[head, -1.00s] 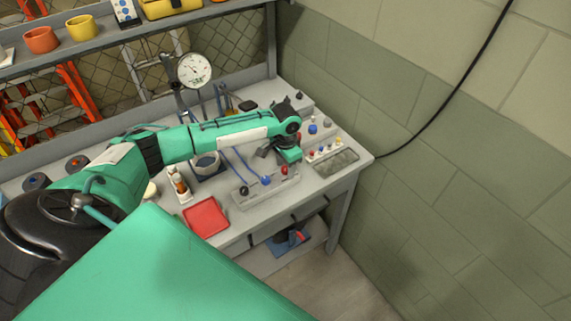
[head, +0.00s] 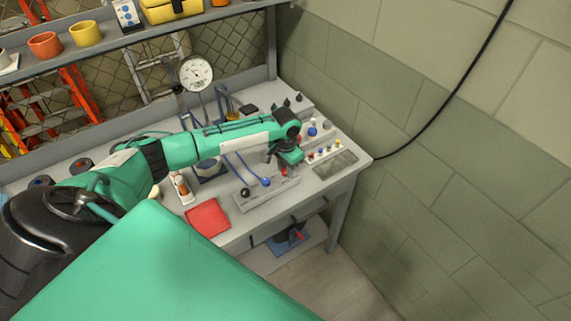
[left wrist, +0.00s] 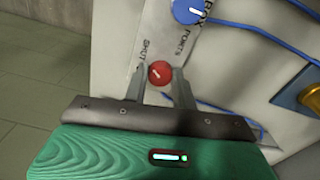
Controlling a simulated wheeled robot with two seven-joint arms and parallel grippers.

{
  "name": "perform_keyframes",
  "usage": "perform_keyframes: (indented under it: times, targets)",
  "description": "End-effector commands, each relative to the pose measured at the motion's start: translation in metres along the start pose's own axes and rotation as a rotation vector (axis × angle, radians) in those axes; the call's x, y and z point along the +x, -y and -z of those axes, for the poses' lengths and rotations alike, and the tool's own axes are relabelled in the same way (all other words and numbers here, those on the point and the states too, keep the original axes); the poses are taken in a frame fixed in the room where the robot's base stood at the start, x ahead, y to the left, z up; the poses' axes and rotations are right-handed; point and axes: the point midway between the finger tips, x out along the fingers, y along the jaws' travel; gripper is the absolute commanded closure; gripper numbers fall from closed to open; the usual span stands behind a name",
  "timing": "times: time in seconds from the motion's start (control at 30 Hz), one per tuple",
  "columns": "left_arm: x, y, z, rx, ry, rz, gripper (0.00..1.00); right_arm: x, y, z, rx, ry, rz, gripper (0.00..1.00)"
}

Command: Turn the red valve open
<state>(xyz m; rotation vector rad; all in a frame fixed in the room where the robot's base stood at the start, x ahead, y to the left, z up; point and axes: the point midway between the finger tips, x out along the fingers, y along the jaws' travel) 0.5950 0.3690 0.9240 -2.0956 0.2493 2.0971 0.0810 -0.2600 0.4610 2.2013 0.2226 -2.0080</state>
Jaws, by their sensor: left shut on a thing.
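The red valve (left wrist: 160,73) is a small round red knob with a white mark, on a pale panel. In the left wrist view the word SHUT is printed beside it. My left gripper (left wrist: 159,84) has one finger on each side of the knob and is shut on it. In the head view a bit of the red valve (head: 284,171) shows at the front of the grey panel block, just below my left gripper (head: 283,164); my wrist hides much of that spot. My right gripper is not in view.
A blue knob (left wrist: 187,10) sits close by on the same panel, with blue tubes beside it. A red tray (head: 208,217) lies at the bench's front edge. A pressure gauge (head: 196,73) stands behind my arm. A block wall (head: 450,190) bounds the right side.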

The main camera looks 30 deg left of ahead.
Motion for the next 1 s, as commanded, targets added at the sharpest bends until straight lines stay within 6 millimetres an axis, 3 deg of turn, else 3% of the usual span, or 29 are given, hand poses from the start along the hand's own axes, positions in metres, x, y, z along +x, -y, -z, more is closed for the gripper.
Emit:
perform_keyframes:
  times: [0.1, 0.6, 1.0]
  targets:
    - [-0.006, -0.001, 0.0, -0.097, 0.001, -0.003, 0.96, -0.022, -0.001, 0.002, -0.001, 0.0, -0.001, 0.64]
    - [-0.006, -0.001, 0.0, -0.572, 0.001, -0.003, 0.96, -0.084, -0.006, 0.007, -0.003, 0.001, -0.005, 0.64]
    - [-0.002, -0.001, 0.001, -0.953, -0.001, -0.002, 0.96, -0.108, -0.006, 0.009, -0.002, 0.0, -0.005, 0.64]
